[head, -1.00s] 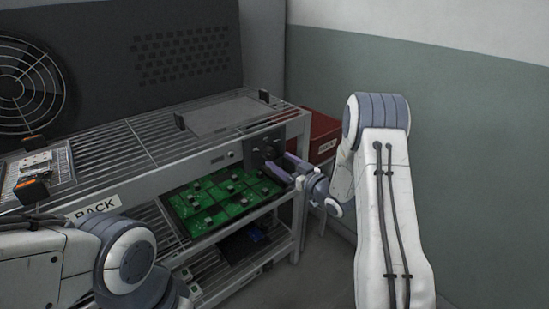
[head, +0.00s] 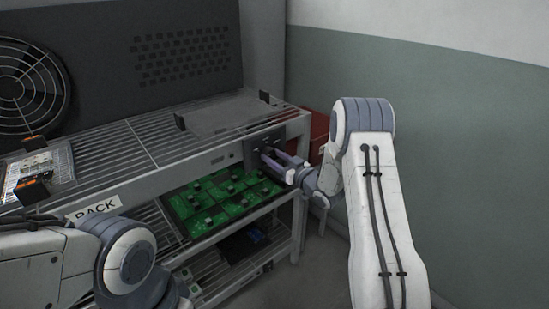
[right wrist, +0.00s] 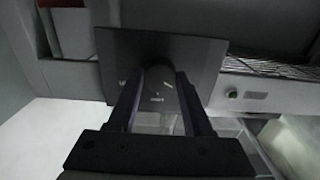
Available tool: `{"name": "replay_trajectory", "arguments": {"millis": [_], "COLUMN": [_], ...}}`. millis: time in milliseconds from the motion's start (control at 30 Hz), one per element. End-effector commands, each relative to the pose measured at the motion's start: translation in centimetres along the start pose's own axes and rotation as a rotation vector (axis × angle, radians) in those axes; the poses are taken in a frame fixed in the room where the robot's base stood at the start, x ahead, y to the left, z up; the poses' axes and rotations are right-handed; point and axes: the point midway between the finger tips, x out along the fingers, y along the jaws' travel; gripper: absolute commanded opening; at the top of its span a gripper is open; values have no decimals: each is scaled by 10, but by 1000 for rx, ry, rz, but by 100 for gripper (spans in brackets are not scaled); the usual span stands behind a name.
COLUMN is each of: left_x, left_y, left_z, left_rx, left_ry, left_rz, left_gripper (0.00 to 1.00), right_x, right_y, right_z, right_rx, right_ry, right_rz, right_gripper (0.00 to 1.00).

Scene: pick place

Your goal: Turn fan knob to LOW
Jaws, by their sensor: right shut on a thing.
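The fan knob (right wrist: 160,90) is a dark round knob on a dark square plate (right wrist: 200,62) at the front of the rack; its small light markings are too blurred to read. In the head view the plate (head: 256,146) sits on the rack's front rail, and the knob is mostly hidden by the fingers. My right gripper (head: 276,160) reaches it from the right, shut on the knob with one finger on each side, as the right wrist view also shows (right wrist: 160,100). My left arm is at the lower left of the head view; its gripper is out of the picture.
The wire rack (head: 130,150) has a large fan (head: 28,85) behind it at the left. A tray of green circuit boards (head: 215,200) lies on the shelf below the knob. A red box (head: 320,128) stands behind my right gripper, and the wall is close at the right.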

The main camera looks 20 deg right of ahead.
Motion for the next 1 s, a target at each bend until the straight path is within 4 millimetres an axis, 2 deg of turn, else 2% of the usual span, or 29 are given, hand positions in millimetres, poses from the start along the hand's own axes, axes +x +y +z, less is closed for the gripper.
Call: {"name": "replay_trajectory", "arguments": {"millis": [367,1000], "left_x": [-9,-37], "left_y": [1,3], "left_z": [0,-2], "left_rx": [0,0], "left_ry": [0,0], "left_rz": [0,0], "left_gripper": [0,0], "right_x": [0,0], "right_y": [0,0], "right_z": [-2,-2], "right_rx": [150,731], "right_ry": [0,0], "right_rz": [0,1], "right_gripper": [0,0]}}
